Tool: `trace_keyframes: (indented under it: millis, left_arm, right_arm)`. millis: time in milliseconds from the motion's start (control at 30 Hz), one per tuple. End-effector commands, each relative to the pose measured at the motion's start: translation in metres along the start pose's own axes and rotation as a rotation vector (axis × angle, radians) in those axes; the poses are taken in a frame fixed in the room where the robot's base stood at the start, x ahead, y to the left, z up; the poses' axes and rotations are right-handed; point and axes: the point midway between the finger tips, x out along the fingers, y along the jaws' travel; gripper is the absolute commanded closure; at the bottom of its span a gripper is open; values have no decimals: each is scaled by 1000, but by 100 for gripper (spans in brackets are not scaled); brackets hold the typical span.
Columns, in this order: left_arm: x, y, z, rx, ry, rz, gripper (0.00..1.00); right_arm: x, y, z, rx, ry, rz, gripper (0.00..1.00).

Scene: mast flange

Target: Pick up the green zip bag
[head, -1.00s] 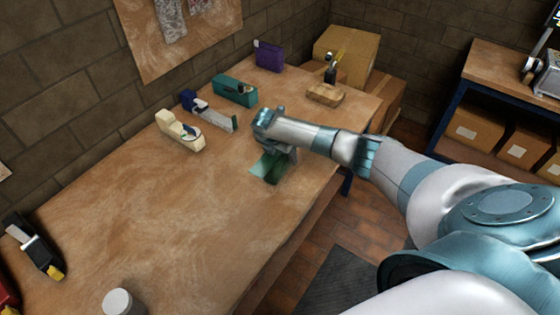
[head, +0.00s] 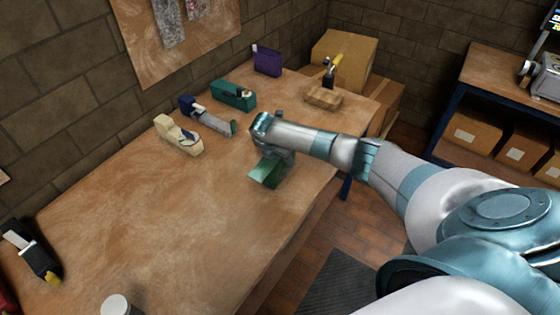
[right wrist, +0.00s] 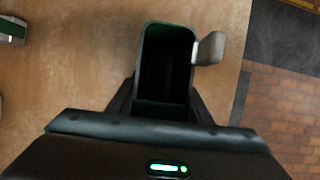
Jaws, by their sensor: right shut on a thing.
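The green zip bag (head: 266,172) is below my right gripper (head: 279,153) in the head view, near the right edge of the wooden workbench (head: 150,225). My right gripper is shut on the bag. In the right wrist view the bag (right wrist: 165,65) is a dark green, upright-looking shape between the fingers of the gripper (right wrist: 165,103), with wood behind it. The gripper hides part of the bag. Whether the bag's lower edge touches the bench is hard to tell. My left gripper is not in view.
Cream (head: 180,136), blue (head: 207,118) and teal (head: 233,94) dispenser-like items stand left of and behind the gripper. A purple item (head: 267,60) and a wooden block (head: 324,97) are at the far end. The bench's front middle is clear.

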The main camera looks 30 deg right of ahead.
Motion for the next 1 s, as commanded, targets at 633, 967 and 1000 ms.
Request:
trace_keyframes:
  millis: [633, 967, 1000]
  left_arm:
    - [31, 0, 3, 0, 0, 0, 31]
    - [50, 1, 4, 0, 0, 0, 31]
    - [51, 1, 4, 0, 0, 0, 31]
  right_arm:
    - [-56, -31, 23, 0, -2, 3, 81]
    - [-85, -84, 33, 1, -3, 1, 81]
    - [-89, -89, 33, 0, -2, 2, 81]
